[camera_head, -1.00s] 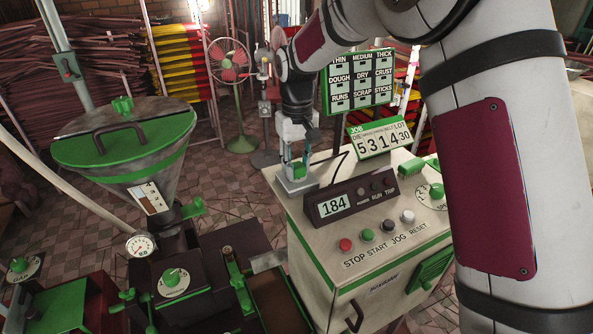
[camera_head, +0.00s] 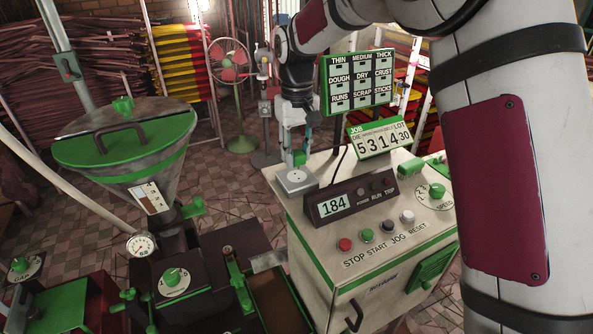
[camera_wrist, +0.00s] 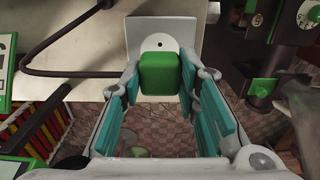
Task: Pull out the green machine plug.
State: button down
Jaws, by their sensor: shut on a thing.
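The green plug (camera_head: 299,158) is a small green block held between my fingertips above the socket plate. In the wrist view the plug (camera_wrist: 160,73) sits between the teal-padded fingers of my gripper (camera_wrist: 160,80). My gripper (camera_head: 299,150) is shut on it and points down. The grey socket plate (camera_head: 295,182) lies on the left back corner of the cream machine cabinet, with its round socket face now showing. In the wrist view the socket plate (camera_wrist: 138,27) shows a dark hole just beyond the plug. A black cable (camera_wrist: 75,74) leads toward the plug.
The cabinet (camera_head: 330,265) carries a display box reading 184 (camera_head: 350,199), several buttons and a green-framed job counter (camera_head: 380,138). A label board (camera_head: 358,82) stands behind. A green-lidded hopper (camera_head: 125,140) is at left. Tiled floor lies behind the gripper.

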jog(key=shift+r, duration=1)
